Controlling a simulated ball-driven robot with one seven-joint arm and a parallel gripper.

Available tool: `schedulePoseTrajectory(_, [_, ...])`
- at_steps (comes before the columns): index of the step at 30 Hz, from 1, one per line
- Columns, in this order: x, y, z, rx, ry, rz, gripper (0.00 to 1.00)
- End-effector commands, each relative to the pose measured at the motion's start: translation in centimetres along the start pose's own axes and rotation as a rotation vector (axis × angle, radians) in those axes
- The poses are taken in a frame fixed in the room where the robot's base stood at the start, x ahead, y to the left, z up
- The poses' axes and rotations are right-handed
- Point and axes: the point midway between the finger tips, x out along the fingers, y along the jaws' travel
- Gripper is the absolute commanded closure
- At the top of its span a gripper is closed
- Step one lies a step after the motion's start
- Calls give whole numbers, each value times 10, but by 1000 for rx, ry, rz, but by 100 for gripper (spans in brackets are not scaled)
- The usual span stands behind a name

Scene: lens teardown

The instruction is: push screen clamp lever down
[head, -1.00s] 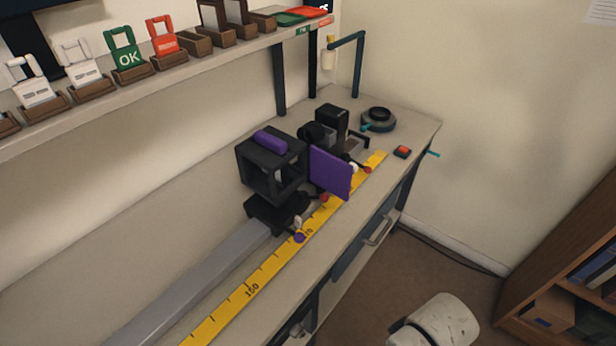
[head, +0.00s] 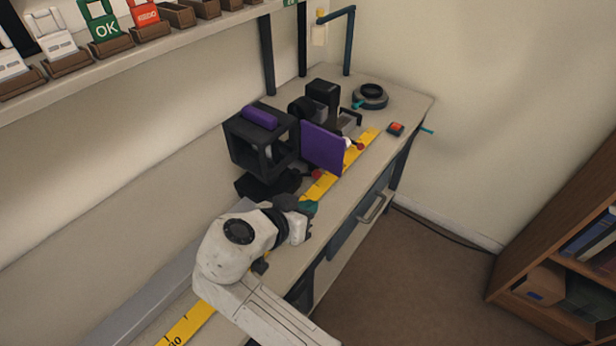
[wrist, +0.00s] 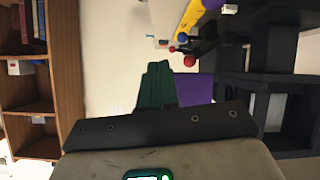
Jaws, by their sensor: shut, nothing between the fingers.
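The purple screen (head: 322,148) stands upright on the bench rail; part of it also shows in the wrist view (wrist: 198,90). A red-knobbed lever (head: 316,174) is low at the screen's near left side, and another red-knobbed lever (head: 360,146) is at its far right. I cannot tell which one clamps the screen. Red knobs also show in the wrist view, the nearest (wrist: 190,61) beside the screen's edge. My gripper (head: 309,208) is shut and empty, its green tips just in front of the nearer red knob, apparently apart from it. The purple-knobbed lever is hidden behind my arm.
A black open box frame (head: 262,145) with a purple bar stands left of the screen. Black parts (head: 322,97) and a round dark ring (head: 370,96) stand behind. The yellow ruler (head: 350,160) runs along the bench. The shelf (head: 150,52) overhangs at upper left.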

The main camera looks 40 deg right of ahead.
Motion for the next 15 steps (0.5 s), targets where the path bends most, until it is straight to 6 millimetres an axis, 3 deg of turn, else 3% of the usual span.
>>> schedulePoseTrajectory(1, [-14,-13,-10,54,49,-1,100])
schedulePoseTrajectory(6, [-50,-34,-36,204,175,-1,100])
schedulePoseTrajectory(15, [-65,-40,-46,265,225,-4,100])
